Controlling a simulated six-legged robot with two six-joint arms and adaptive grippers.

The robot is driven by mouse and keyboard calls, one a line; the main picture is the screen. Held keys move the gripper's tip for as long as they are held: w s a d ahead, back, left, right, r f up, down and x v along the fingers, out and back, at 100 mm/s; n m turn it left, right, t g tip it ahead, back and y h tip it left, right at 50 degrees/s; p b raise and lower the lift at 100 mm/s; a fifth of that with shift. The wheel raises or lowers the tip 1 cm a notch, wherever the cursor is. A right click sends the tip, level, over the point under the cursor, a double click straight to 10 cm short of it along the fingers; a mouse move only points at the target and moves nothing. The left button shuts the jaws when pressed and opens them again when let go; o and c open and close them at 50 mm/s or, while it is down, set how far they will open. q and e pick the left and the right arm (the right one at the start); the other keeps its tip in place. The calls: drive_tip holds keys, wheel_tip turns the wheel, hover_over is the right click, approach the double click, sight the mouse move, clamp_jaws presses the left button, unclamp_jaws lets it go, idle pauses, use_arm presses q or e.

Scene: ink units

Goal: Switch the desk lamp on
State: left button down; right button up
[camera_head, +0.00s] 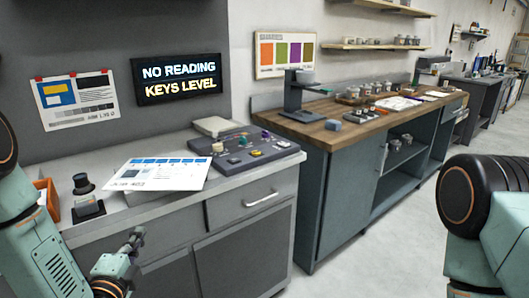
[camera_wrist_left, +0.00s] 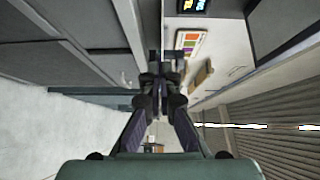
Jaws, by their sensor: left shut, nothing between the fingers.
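I cannot clearly make out a desk lamp. A dark upright stand with an overhanging head (camera_head: 296,92) on the wooden bench may be one; no glow shows on it. A small black knob-topped device (camera_head: 87,198) stands on the grey counter at the left, and a dark control panel (camera_head: 243,148) with several knobs and keys lies further right. My left gripper (camera_head: 134,238) is shut and empty in front of the grey cabinet, apart from these things. Its closed fingers also show in the left wrist view (camera_wrist_left: 162,78). My right gripper is out of view.
A white printed sheet (camera_head: 158,174) lies on the grey counter (camera_head: 150,212), with an orange bin (camera_head: 47,199) at the left. Cups and trays crowd the wooden bench (camera_head: 335,133). A lit sign (camera_head: 179,79) hangs above. The floor (camera_head: 385,240) is clear.

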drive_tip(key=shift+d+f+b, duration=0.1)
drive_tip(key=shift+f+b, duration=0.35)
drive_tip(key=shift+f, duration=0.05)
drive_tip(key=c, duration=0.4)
use_arm(q)
drive_tip(key=s+d+f+n+g+h, duration=0.1)
drive_tip(key=s+d+f+n+g, duration=0.2)
drive_tip(key=s+f, duration=0.3)
drive_tip(key=s+d+f+n+g+b, duration=0.1)
drive_tip(key=s+d+f+n+g, duration=0.2)
drive_tip(key=f, duration=0.4)
drive_tip(key=s+d+f+n+g+h, duration=0.1)
drive_tip(key=s+d+f+n+g, duration=0.2)
drive_tip(key=s+f, duration=0.35)
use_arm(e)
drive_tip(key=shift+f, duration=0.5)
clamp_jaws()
use_arm(q)
drive_tip(key=s+f+n+g, duration=0.3)
drive_tip(key=s+n+g, duration=0.1)
drive_tip(key=s, duration=0.5)
drive_tip(key=s+f+n+g+b, duration=0.1)
drive_tip(key=s+f+n+g, duration=0.2)
drive_tip(key=s, duration=0.7)
drive_tip(key=shift+d+n+g+y, duration=0.2)
drive_tip(key=shift+n+g+y, duration=0.2)
drive_tip(key=shift+n+g, duration=0.45)
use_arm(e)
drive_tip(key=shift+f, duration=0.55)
